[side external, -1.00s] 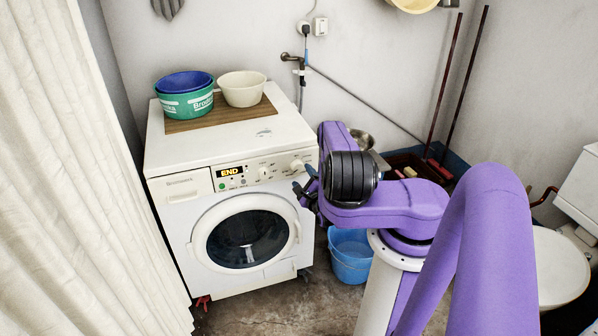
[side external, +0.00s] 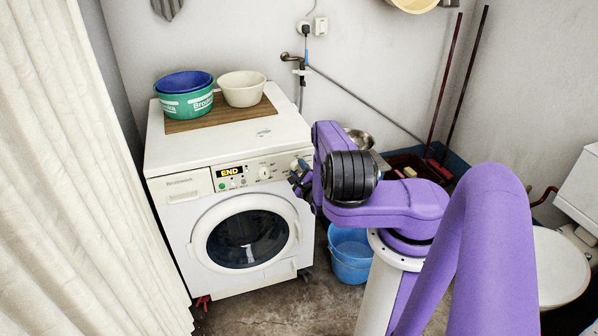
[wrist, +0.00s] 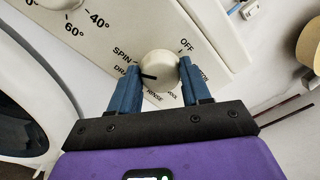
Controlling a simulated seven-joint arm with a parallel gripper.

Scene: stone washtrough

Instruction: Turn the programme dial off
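The programme dial (wrist: 160,68) is a round white knob with a black pointer mark, on the washing machine's panel. Its pointer faces left, near the SPIN and DRAIN labels. The OFF label (wrist: 187,45) is up and right of it. My gripper (wrist: 159,76) has its two blue fingers apart, one on each side of the dial; whether they touch it I cannot tell. In the side external view my gripper (side external: 298,172) is at the right end of the panel and partly covers the dial. The washing machine (side external: 175,222) shows END on its display (side external: 230,171).
Another dial (wrist: 62,3) with temperature marks is left of the programme dial. A green tub (side external: 187,106) and a cream bowl (side external: 242,90) stand on a board on the machine. A blue bucket (side external: 350,258) stands on the floor below my arm.

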